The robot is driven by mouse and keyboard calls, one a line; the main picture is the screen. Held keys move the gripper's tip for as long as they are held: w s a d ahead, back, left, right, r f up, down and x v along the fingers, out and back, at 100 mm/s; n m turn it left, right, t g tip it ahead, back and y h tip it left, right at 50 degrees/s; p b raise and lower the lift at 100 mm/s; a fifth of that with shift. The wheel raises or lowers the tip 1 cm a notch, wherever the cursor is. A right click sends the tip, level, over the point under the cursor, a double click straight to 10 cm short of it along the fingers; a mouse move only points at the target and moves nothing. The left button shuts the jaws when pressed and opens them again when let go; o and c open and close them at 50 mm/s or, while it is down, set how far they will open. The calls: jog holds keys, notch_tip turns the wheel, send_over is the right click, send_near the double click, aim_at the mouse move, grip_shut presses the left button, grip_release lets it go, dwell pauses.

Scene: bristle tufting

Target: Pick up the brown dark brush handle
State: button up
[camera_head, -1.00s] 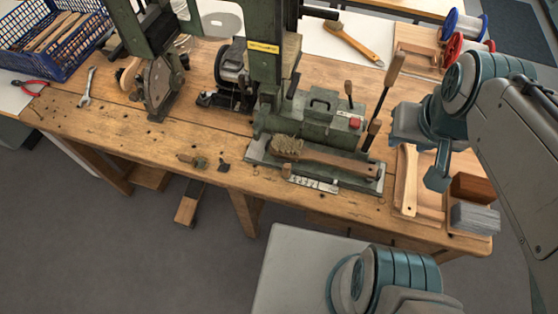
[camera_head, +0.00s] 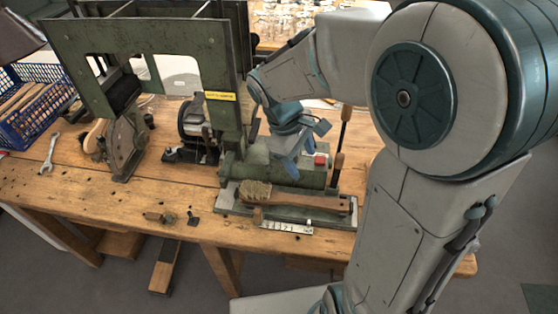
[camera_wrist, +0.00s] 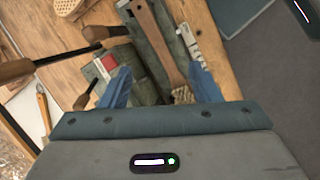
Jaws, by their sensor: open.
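The dark brown brush handle (camera_head: 312,201) lies on the green machine's flat base at the table's front, with a tuft of tan bristles (camera_head: 255,191) at its left end. In the wrist view the handle (camera_wrist: 153,42) runs down between my two blue fingers, its bristles (camera_wrist: 183,95) close to the right finger. My gripper (camera_head: 290,166) is above and behind the brush in the head view, fingers pointing down. In the wrist view my gripper (camera_wrist: 160,84) is open and empty; the handle appears apart from both fingers.
The green machine (camera_head: 285,170) stands right behind the brush, with a red button (camera_head: 320,159) and upright wooden-gripped levers (camera_head: 337,162) at its right. A metal numbered strip (camera_head: 287,227) lies in front. A wrench (camera_head: 49,153) and blue basket (camera_head: 40,108) are at left.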

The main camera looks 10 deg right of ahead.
jog(key=w+a+f+n+g+b, duration=0.1)
jog(key=w+a+f+n, duration=0.3)
jog(key=f, duration=0.4)
jog(key=h, duration=0.1)
send_near(305, 199)
jog(key=shift+n, duration=0.3)
jog(key=x, duration=0.8)
jog(key=shift+a, duration=0.15)
jog(key=shift+c, duration=0.4)
jog(key=c, duration=1)
jog(key=shift+c, duration=0.2)
jog(key=shift+r, duration=0.2)
